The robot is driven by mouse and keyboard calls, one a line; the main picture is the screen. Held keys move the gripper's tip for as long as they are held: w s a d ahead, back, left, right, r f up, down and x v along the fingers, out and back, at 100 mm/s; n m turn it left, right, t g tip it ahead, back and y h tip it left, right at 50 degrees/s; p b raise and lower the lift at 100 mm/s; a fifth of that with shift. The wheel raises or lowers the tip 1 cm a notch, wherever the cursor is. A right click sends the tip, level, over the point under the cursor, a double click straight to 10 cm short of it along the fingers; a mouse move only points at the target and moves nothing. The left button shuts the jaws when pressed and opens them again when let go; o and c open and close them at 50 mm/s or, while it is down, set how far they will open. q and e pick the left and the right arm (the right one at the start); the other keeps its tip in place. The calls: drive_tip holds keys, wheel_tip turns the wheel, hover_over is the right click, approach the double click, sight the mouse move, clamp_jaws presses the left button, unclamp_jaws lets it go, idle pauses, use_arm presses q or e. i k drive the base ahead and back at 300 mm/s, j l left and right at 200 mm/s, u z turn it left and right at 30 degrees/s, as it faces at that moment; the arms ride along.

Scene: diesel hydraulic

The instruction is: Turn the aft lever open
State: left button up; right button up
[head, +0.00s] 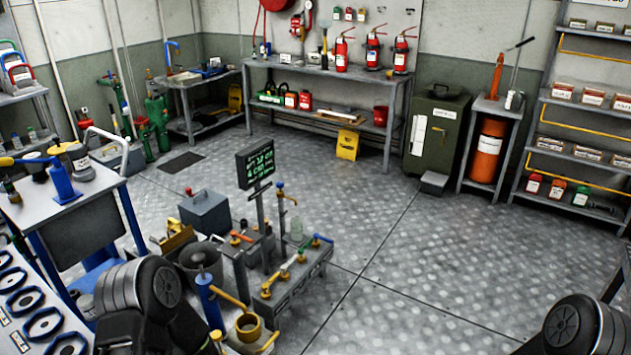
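A low grey valve block (293,283) stands on the floor at the lower middle of the head view. Small levers sit along its top, among them a yellow-handled one (272,281) at the near end and a blue-handled one (321,239) at the far end. A further lever with an orange handle (240,237) is on the unit just left of it. I cannot tell which lever is the aft one, as the labels are too small to read. Only black links of my arms show at the bottom left and bottom right; neither gripper is visible.
A dark display with green text (256,163) stands on a post by the valve block. A blue pump with a yellow handle (208,300) and a grey box (205,213) are nearby. A blue cart (85,218) is at left. The floor to the right is clear.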

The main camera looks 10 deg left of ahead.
sight(266, 286)
drive_tip(key=i, duration=1.25)
drive_tip(key=i+l+u, duration=0.1)
drive_tip(key=i, duration=1.15)
